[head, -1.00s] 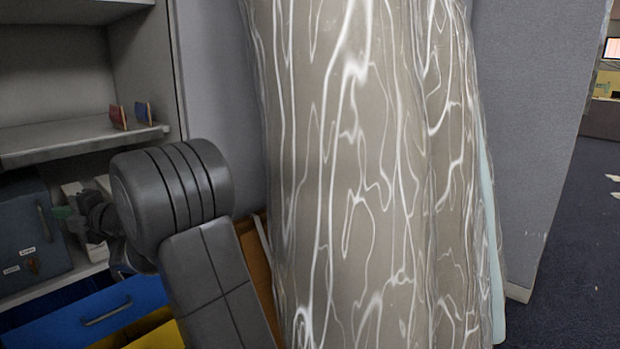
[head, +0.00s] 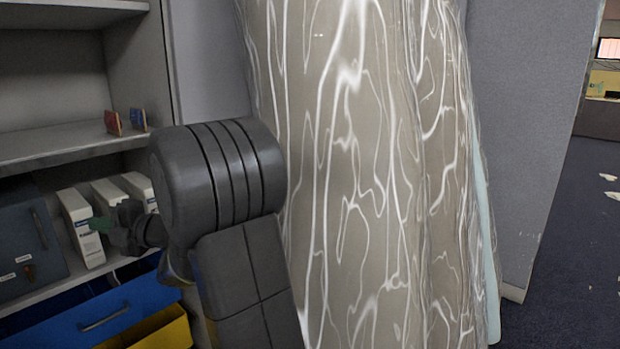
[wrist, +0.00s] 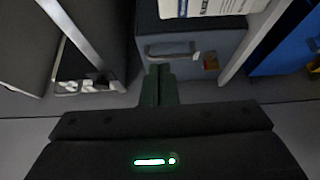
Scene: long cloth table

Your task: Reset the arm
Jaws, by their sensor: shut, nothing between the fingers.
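My gripper (wrist: 159,72) is at the top middle of its dark housing in the wrist view, its two green fingers pressed together with nothing between them. In the head view my gripper (head: 100,225) is small and partly hidden behind my dark grey arm, in front of the shelf with white box files (head: 82,228). In the wrist view a grey-blue box (wrist: 195,50) with a handle lies beyond the fingertips. I cannot tell whether the fingers touch anything.
A shelf unit (head: 70,150) stands at the left, with blue (head: 100,310) and yellow (head: 165,332) bins low down. A tall object wrapped in shiny film (head: 350,180) stands close to my arm. Open floor (head: 580,270) shows at the far right.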

